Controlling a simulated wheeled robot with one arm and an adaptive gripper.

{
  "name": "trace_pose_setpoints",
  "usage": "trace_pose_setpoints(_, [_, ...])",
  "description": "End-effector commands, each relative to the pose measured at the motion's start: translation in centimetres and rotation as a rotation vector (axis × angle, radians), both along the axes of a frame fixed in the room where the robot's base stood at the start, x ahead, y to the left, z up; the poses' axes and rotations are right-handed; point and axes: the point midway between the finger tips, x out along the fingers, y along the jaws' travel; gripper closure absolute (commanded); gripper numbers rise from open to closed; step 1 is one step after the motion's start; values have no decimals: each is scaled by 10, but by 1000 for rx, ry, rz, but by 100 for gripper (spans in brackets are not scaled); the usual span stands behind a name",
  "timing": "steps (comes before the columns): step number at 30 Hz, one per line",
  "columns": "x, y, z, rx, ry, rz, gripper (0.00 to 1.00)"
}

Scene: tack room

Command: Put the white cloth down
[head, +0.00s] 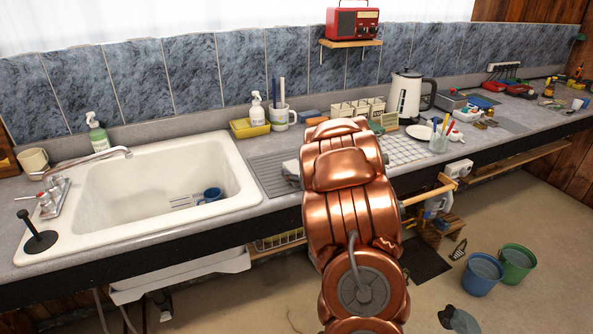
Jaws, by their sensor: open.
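A small pale, whitish-grey thing (291,168) shows at the left edge of my copper arm, on the grey ribbed draining area right of the sink. It may be part of the white cloth; most of it is hidden behind my arm, so I cannot tell. A white cloth-like sheet with a grid pattern (408,150) lies flat on the counter just right of my arm. My arm reaches forward over the counter, and its bulk hides my gripper and the counter spot behind it.
A white sink (110,215) with a blue mug (209,195) in it is at left. A white kettle (405,96), a glass of pens (439,138) and a white plate (419,132) stand right of my arm. Two buckets (481,275) (515,263) stand on the floor at right.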

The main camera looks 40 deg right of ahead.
Motion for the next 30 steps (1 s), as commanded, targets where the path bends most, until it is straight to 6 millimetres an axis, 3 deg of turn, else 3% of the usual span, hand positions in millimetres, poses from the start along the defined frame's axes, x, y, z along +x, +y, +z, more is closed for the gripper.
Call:
trace_pose_setpoints(19, [-83, 23, 17, -3, 0, -3, 18])
trace_pose_setpoints(30, [-103, 29, 22, -1, -1, -1, 18])
